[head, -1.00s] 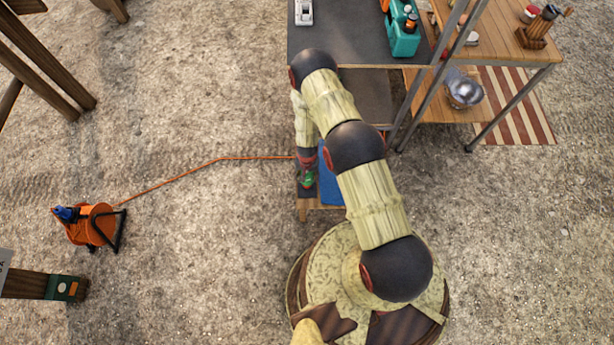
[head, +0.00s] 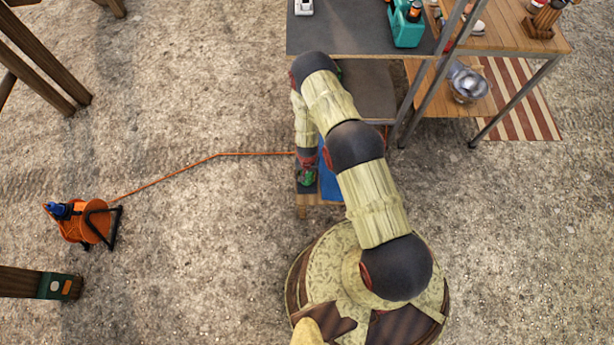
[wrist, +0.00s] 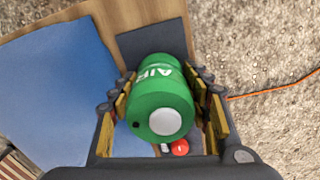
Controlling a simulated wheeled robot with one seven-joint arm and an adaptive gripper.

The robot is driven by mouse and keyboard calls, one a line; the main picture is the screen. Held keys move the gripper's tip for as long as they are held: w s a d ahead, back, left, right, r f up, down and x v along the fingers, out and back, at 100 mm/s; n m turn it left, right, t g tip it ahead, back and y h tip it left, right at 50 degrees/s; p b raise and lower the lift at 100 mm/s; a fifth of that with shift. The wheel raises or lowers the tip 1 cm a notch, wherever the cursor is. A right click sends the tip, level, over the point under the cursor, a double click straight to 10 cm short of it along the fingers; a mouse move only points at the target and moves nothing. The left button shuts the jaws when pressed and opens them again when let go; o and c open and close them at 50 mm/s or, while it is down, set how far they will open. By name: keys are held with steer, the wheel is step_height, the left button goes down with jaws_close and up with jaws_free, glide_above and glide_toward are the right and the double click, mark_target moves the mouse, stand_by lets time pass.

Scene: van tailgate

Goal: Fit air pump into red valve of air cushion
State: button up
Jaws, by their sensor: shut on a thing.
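The green air pump (wrist: 160,95), marked AIR, is between the yellow-padded fingers of my gripper (wrist: 165,108) in the wrist view, and the gripper is shut on it. In the head view the pump (head: 306,177) shows only as a small green patch below my wrist. A blue sheet-like thing, seemingly the air cushion (wrist: 60,85), lies flat on a wooden surface left of the pump; a strip of it (head: 328,180) shows in the head view. A red round part, perhaps the valve (wrist: 180,147), shows just below the pump. Whether the pump touches it I cannot tell.
A dark grey pad (wrist: 152,45) lies beyond the pump on the wooden low table (head: 320,199). An orange cord (head: 217,155) runs over the gravel to an orange reel (head: 88,222). A dark-topped table (head: 350,35) stands behind. Open gravel lies to the left.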

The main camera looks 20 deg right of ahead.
steer(key=o, duration=1.5)
steer(key=shift+r, duration=6)
steer(key=s+r+n+g, duration=0.3)
steer(key=s+r, duration=0.2)
steer(key=s, duration=0.5)
step_height(320, 180, up, 31)
steer(key=s+n, duration=0.2)
steer(key=s+r+t, duration=0.4)
steer(key=s+r, duration=0.1)
steer(key=r, duration=0.8)
steer(key=s+r+n+t, duration=0.1)
steer(key=s+r+t, duration=0.3)
steer(key=r, duration=0.9)
steer(key=shift+s+r+t, duration=0.3)
steer(key=shift+s+r, duration=0.05)
steer(key=shift+s, duration=0.15)
